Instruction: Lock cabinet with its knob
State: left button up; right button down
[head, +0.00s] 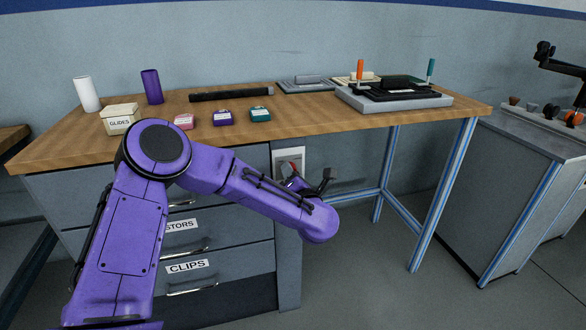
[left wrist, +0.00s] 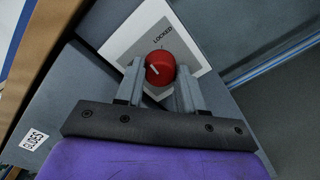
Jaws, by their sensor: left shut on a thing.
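The red knob (left wrist: 161,64) sits on a white plate (left wrist: 135,35) on the side of the grey cabinet (head: 288,270). The plate carries the word LOCKED above the knob in the left wrist view, and its edge also shows in the head view (head: 290,154). A short white mark on the knob points toward the left, not at the word. My left gripper (left wrist: 160,72) is shut on the red knob, with one finger on each side. In the head view my left gripper (head: 311,181) is at the cabinet's side, partly hidden by my purple arm. My right gripper is not in view.
The cabinet has labelled drawers with metal handles under a wooden bench top (head: 320,122). A cream box (head: 120,121), small coloured boxes and a grey tray (head: 395,102) stand on top. Blue bench legs (head: 440,195) stand to the right, with open floor between.

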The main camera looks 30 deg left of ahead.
pick_arm(q)
jog(key=shift+m+p, duration=2.6)
jog(key=shift+m, duration=1.2)
jog(key=shift+s+f+m, duration=0.1)
jog(key=shift+f+m, duration=0.05)
jog(key=shift+m, duration=0.15)
jog(key=o, duration=1)
jog(key=shift+o, duration=0.2)
jog(key=v, duration=1)
jog(key=shift+s+d, duration=0.2)
jog(key=shift+s, duration=0.05)
